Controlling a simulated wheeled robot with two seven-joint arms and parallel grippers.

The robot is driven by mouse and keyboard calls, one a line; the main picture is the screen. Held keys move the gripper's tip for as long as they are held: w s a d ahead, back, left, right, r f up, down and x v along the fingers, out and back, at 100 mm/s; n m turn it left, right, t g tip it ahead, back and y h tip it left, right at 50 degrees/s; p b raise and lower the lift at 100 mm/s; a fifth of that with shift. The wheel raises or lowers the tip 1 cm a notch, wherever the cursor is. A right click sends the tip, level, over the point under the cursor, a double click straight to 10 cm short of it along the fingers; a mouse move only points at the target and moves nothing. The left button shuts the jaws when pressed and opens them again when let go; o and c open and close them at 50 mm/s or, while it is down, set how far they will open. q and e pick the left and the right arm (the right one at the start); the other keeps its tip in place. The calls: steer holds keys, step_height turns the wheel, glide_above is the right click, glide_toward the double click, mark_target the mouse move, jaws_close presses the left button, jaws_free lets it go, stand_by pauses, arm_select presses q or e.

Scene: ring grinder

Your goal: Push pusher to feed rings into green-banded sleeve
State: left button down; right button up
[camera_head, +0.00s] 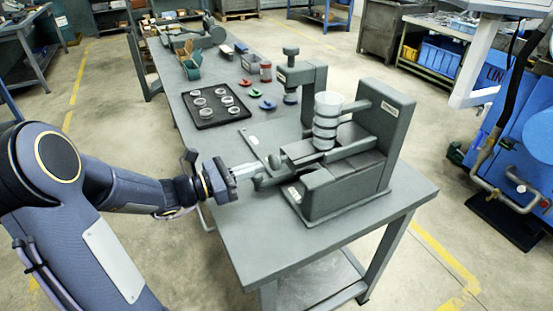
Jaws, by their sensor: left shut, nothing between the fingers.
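My left gripper (264,172) comes in from the left, shut and empty. Its fingertips are at the near left end of the grey ring machine (345,180), close to the rounded dark end of the pusher (259,183); I cannot tell whether they touch. A stack of pale rings (326,122) with grey bands stands upright on the machine, beside its tall rear block. I cannot make out a green band on any sleeve; the machine's far side is hidden. My right gripper is not in view.
A black tray (213,122) with several metal rings lies farther back on the grey table (245,235). Red (246,82), green (255,93) and blue (268,105) small parts lie nearby. A dark press (291,75) stands behind the machine. The table's near left corner is clear.

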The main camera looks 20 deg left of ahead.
arm_select(q)
steer(key=v, duration=0.3)
steer(key=shift+a, duration=0.1)
stand_by(1.0)
steer(key=s+d+r+m+g+p, duration=0.1)
steer(key=s+d+r+m+g, duration=0.1)
steer(key=s+d+m+g, duration=0.8)
steer(key=s+a+f+m+t+y, duration=0.1)
steer(key=s+f+m+y, duration=0.2)
steer(key=s+m+y, duration=0.4)
steer(key=s+m+p, duration=0.1)
steer(key=s+m, duration=0.2)
steer(key=m, duration=0.6)
steer(key=shift+s+f+t+y, duration=0.3)
steer(key=shift+s+t+y, duration=0.05)
steer(key=shift+t+y, duration=0.05)
